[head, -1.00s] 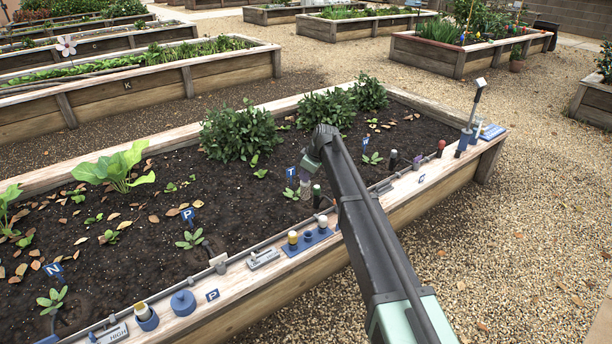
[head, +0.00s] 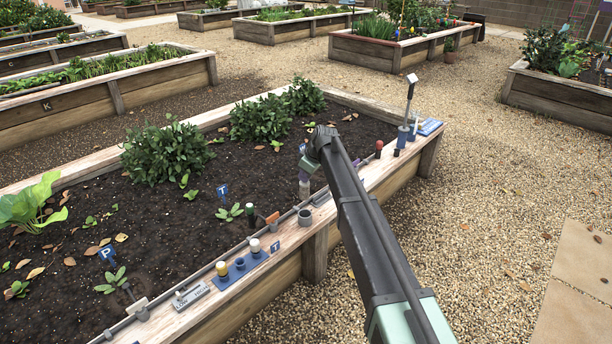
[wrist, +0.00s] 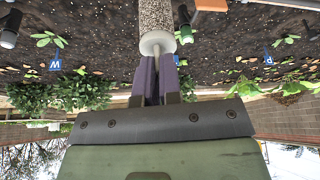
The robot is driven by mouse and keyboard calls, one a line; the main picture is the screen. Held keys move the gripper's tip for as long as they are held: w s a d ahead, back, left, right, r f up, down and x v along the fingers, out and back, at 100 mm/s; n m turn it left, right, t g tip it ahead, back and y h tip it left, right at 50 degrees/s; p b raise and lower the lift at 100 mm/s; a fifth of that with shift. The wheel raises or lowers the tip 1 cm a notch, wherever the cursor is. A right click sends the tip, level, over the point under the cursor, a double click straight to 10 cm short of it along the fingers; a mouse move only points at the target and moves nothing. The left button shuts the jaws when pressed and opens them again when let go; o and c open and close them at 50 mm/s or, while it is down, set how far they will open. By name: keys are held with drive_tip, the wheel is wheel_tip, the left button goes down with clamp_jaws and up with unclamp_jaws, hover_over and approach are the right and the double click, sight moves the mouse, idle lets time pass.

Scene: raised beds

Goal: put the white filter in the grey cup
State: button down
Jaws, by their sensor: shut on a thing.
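My gripper (head: 304,176) hangs over the near side of the middle bed, its purple-grey fingers pointing down. In the wrist view, the fingers (wrist: 157,80) are shut on the white filter (wrist: 157,43), a short white cylinder. A speckled grey part extends beyond its white end. In the head view the filter (head: 304,190) shows pale below the fingers. The grey cup (head: 305,216) stands on the bed's near rim, just below the filter in the picture. The filter appears above and apart from the cup; the exact gap cannot be told.
On the rim (head: 222,309), a blue holder (head: 238,270) with yellow- and white-topped pieces stands left of the cup. An orange-topped piece (head: 272,218) and a green-topped vial (head: 250,210) are nearer it. A red-topped piece (head: 378,150) and a blue stand (head: 403,136) lie farther right.

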sight(306, 200)
drive_tip(key=shift+f+b, duration=2.1)
drive_tip(key=shift+f, duration=0.4)
drive_tip(key=shift+f, duration=0.15)
drive_tip(key=shift+f+b, duration=0.3)
drive_tip(key=shift+b, duration=0.15)
drive_tip(key=shift+f+b, duration=2.7)
drive_tip(key=shift+b, duration=0.05)
drive_tip(key=c, duration=0.7)
unclamp_jaws()
drive_tip(key=shift+c, duration=0.2)
drive_tip(key=shift+r, duration=0.1)
